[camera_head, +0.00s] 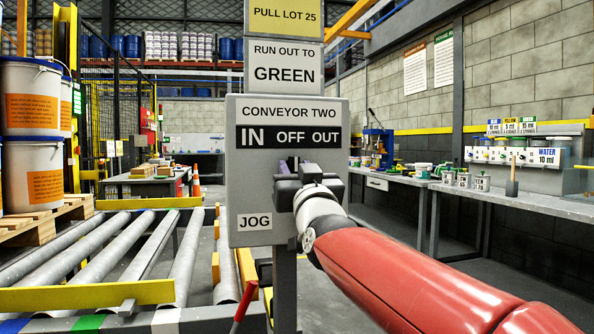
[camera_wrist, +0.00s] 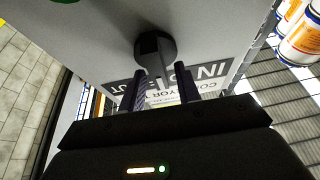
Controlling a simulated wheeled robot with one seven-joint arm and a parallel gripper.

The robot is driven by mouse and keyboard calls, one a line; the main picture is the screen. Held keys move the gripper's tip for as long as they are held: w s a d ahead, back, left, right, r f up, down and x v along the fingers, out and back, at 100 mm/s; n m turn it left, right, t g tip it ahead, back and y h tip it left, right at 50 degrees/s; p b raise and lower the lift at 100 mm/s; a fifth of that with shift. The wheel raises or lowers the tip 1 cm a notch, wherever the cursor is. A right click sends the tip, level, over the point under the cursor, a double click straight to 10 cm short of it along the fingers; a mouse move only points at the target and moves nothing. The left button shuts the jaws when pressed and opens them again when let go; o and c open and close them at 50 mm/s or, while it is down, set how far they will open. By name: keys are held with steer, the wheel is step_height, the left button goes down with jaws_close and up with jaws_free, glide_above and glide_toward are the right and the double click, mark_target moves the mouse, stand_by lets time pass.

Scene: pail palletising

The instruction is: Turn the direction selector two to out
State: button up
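The conveyor two panel (camera_head: 245,190) is a grey box with a black strip reading IN, OFF, OUT (camera_head: 288,137); IN is in larger letters. My gripper (camera_head: 300,168) is in front of the panel, just under that strip, and hides most of the selector in the head view. In the wrist view the direction selector (camera_wrist: 152,47) is a dark round knob with a bar handle. My gripper (camera_wrist: 164,88) is open there, with one finger on each side of the handle's end. The right finger is apart from the handle; I cannot tell whether the left one touches.
A sign (camera_head: 284,65) above the panel reads RUN OUT TO GREEN. A JOG label (camera_head: 255,222) is at the panel's lower left. A roller conveyor (camera_head: 130,255) and stacked pails (camera_head: 32,100) are at left. A workbench (camera_head: 510,197) runs along the right wall.

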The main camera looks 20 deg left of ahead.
jaws_close()
steer(key=shift+m+h, duration=0.4)
steer(key=shift+m, duration=0.2)
steer(key=m+h+p, duration=0.1)
steer(key=m+p, duration=0.1)
steer(key=m, duration=0.1)
steer(key=m+h+p, duration=0.2)
steer(key=m, duration=0.2)
steer(key=m+t+h+p, duration=0.1)
steer(key=m+h+p, duration=0.1)
steer(key=m, duration=0.2)
steer(key=shift+w+d+f, duration=0.1)
steer(key=shift+d, duration=0.05)
steer(key=shift+f+m+h, duration=0.1)
steer(key=shift+m+h, duration=0.2)
steer(key=shift+h, duration=0.1)
steer(key=shift+o, duration=0.7)
jaws_free()
